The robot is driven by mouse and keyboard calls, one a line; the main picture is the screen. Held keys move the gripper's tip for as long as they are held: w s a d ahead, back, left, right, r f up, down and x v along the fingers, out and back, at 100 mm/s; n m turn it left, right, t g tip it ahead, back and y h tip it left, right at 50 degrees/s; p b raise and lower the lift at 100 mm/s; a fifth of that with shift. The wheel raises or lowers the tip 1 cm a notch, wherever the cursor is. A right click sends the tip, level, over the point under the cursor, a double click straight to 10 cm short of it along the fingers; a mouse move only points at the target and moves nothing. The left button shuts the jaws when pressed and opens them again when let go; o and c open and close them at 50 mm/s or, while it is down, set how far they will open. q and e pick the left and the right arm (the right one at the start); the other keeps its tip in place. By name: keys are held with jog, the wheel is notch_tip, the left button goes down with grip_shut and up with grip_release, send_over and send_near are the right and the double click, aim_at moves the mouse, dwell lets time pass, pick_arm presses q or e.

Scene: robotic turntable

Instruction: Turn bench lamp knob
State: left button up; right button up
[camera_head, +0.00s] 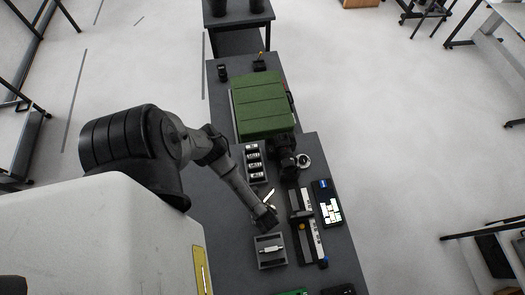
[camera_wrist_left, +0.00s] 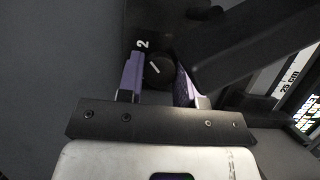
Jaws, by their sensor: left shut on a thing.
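The black round knob (camera_wrist_left: 158,70) with a white pointer line is in the left wrist view, on a dark panel beside a white "2". The pointer line slants. My left gripper (camera_wrist_left: 159,80) has its two purple fingers on either side of the knob, shut on it. In the head view my left gripper (camera_head: 265,217) is low over the dark bench, between a grey tray and a black-and-silver rail; the knob is hidden there. My right gripper is in neither view.
The dark bench (camera_head: 338,240) carries a green case (camera_head: 260,105), a slotted tray (camera_head: 256,177), a grey tray (camera_head: 271,265) with a silver tool, and a long rail unit (camera_head: 307,225). In the wrist view a dark bar (camera_wrist_left: 250,50) runs close by on the right.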

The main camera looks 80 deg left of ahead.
pick_arm(q)
jog(key=o, duration=0.9)
jog(key=v, duration=1.4)
jog(key=shift+a, duration=0.1)
jog(key=shift+f, duration=0.1)
